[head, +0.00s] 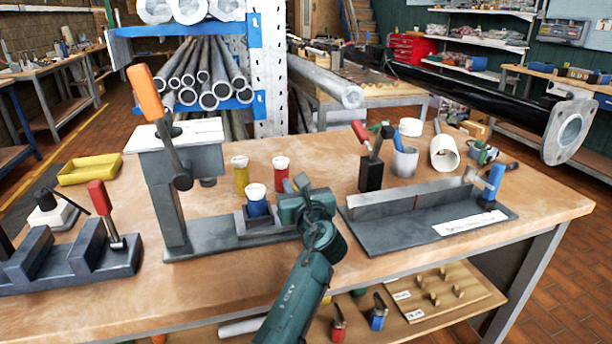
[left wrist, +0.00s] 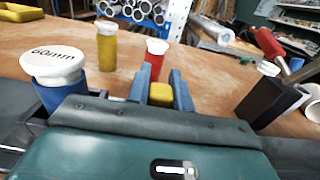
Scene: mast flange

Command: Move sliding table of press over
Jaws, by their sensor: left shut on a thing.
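The press (head: 180,160) stands on the bench with its orange-handled lever (head: 146,92) raised. Its sliding table (head: 262,226) is on the base, right of the press head, carrying a blue piece with a white cap (head: 257,192). The cap reads 60mm in the left wrist view (left wrist: 54,62). My left gripper (head: 295,184) is at the table's right end, beside the blue piece. In the left wrist view its two fingers (left wrist: 160,82) are shut on a small yellow block (left wrist: 161,95). How that block joins the table is hidden. My right gripper is not in view.
A yellow piece (head: 240,176) and a red piece (head: 281,172), both white-capped, stand behind the sliding table. A grey fixture plate (head: 400,235) with a long rail is close on the right. A red-handled fixture (head: 75,262) is at left.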

